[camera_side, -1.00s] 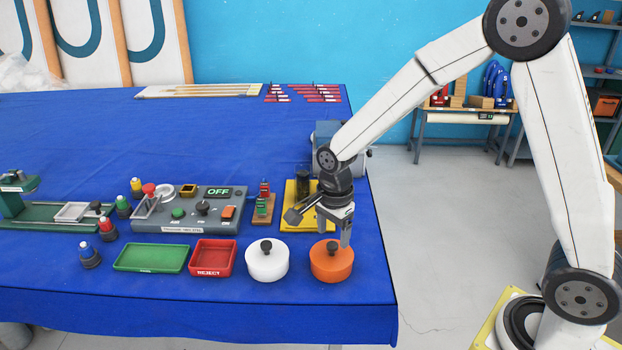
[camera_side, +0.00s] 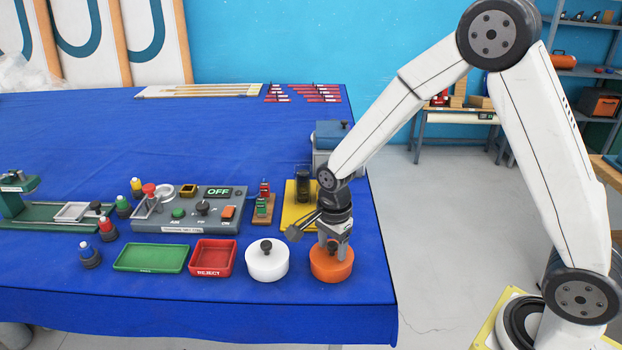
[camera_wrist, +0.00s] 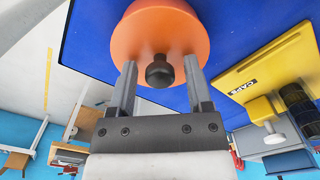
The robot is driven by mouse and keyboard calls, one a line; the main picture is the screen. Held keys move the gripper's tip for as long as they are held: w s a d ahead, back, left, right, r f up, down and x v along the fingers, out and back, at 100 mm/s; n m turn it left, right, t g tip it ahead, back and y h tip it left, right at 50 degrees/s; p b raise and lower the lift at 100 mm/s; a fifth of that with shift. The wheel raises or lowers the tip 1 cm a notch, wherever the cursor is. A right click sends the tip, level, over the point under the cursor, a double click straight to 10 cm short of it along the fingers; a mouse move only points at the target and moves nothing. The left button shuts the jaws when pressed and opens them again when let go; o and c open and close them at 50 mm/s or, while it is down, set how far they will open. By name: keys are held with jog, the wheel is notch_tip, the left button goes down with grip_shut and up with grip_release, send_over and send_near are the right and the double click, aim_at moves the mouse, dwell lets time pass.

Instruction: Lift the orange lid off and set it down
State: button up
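The orange lid (camera_side: 331,268) sits on a round pot near the front right of the blue table; the pot body looks the same orange. In the wrist view the orange lid (camera_wrist: 160,30) has a dark knob (camera_wrist: 159,72) at its middle. My gripper (camera_side: 332,246) is right over the lid, pointing down. In the wrist view my gripper (camera_wrist: 160,72) has its fingers apart, one on each side of the knob, with gaps showing. The knob is hidden behind the fingers in the side view.
A white lidded pot (camera_side: 267,262) stands just left of the orange one. Left of it are a red reject tray (camera_side: 213,259) and a green tray (camera_side: 151,258). A yellow board (camera_side: 293,217) lies behind. The table's right edge is close; its front strip is clear.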

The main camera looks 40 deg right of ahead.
grip_shut()
jog(key=shift+r, duration=0.1)
jog(key=shift+r, duration=0.7)
jog(key=s+r, duration=1.1)
jog(key=s, duration=0.3)
jog(key=shift+d+r, duration=0.2)
jog(key=shift+d, duration=0.25)
